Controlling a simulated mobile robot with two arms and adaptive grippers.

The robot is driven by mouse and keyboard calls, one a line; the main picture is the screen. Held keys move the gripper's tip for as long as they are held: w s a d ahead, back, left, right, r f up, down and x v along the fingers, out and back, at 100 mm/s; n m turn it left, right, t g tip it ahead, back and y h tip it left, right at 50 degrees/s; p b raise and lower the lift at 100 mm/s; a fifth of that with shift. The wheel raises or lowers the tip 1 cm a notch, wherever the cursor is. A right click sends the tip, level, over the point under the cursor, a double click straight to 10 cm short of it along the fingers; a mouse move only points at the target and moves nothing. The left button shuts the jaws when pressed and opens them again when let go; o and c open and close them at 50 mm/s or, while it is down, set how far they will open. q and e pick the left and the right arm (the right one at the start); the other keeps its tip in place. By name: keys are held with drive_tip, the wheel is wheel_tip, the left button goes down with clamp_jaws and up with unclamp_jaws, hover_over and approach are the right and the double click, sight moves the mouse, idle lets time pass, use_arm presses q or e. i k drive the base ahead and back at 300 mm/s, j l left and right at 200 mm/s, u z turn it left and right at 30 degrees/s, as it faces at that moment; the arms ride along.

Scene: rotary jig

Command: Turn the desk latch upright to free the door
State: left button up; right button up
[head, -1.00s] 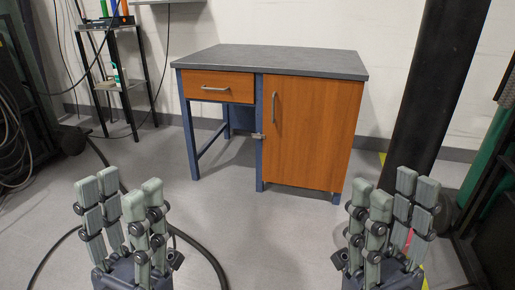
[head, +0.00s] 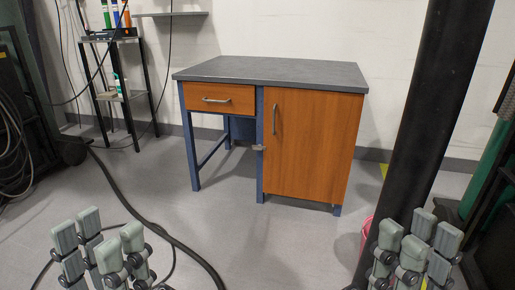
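The desk (head: 270,70) has a grey top and blue legs and stands ahead of me. Its orange wooden door (head: 310,145) is closed on the right side, with a vertical metal handle (head: 274,120). The small metal latch (head: 258,147) sits at the door's left edge on the blue post. It looks to lie sideways, but it is too small to be sure. My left gripper (head: 103,240) is at the lower left, fingers spread, empty and apart from the desk. My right gripper (head: 414,245) is at the lower right, also with spread fingers and empty.
A drawer (head: 218,99) is shut at the desk's left. A black pillar (head: 425,130) stands right of the desk, with a pink object (head: 365,230) at its foot. A dark hose (head: 150,225) lies on the floor at left.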

sight(259, 147)
drive_tip(key=i+j, duration=0.45)
drive_tip(key=i, duration=0.2)
drive_tip(key=i+j, duration=0.4)
drive_tip(key=i, duration=0.2)
drive_tip(key=i+j, duration=0.45)
drive_tip(key=i, duration=0.2)
drive_tip(key=i+j, duration=0.45)
drive_tip(key=i, duration=0.2)
